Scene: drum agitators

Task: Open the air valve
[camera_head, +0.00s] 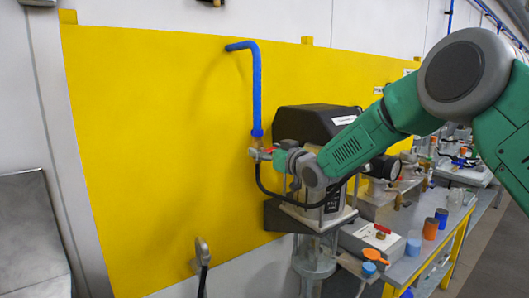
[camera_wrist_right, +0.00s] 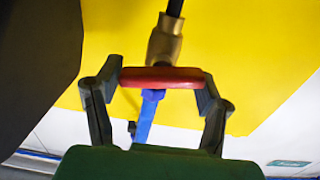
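The air valve (camera_head: 257,154) sits at the lower end of a blue pipe (camera_head: 257,95) in front of the yellow wall panel. Its small red handle shows beside my right gripper (camera_head: 278,156). In the right wrist view, the red handle (camera_wrist_right: 160,77) lies crosswise between the fingertips of my right gripper (camera_wrist_right: 161,84). The fingers are spread wide, one at each end of the handle; I cannot tell whether they touch it. A brass fitting (camera_wrist_right: 165,42) with a black hose is beyond the handle, and the blue pipe (camera_wrist_right: 147,115) shows below it. My left gripper is out of view.
A machine with a black cover (camera_head: 305,122) stands close behind my right forearm. A black hose (camera_head: 272,193) curves below the valve. A bench with a grey box (camera_head: 372,240), an orange cup (camera_head: 430,229) and other items is at right. The yellow panel (camera_head: 150,150) left of the valve is clear.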

